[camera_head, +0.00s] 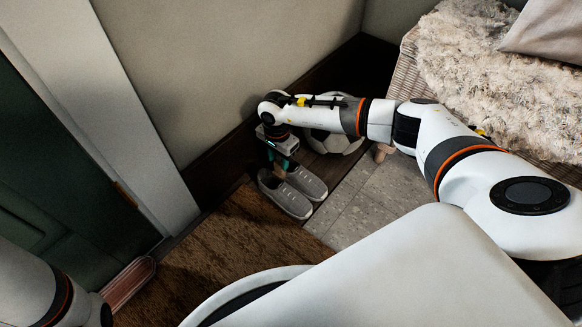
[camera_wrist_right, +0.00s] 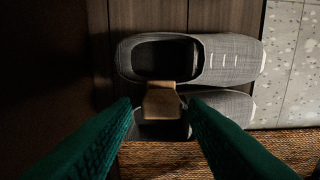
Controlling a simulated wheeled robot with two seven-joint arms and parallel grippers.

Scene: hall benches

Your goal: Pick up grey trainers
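The grey trainers (camera_head: 284,197) stand side by side on the floor by the wall in the head view, toes toward the lower right. In the right wrist view the upper trainer (camera_wrist_right: 226,60) shows almost whole, and the lower trainer (camera_wrist_right: 225,104) is partly hidden by my fingers. A brown tab (camera_wrist_right: 162,101) bridges the two near their openings. My right gripper (camera_wrist_right: 162,103) is open, its green fingers on either side of the tab, with gaps to it. In the head view this gripper (camera_head: 279,162) is over the heel end of the trainers. Contact cannot be told. My left gripper is out of view.
A white and black football (camera_head: 335,140) lies behind my right forearm. A brown mat (camera_head: 235,240) borders the trainers. A wicker bench (camera_head: 408,70) with a fluffy throw stands right. Wall and dark skirting are close behind the gripper. Grey tiles (camera_head: 365,205) are clear.

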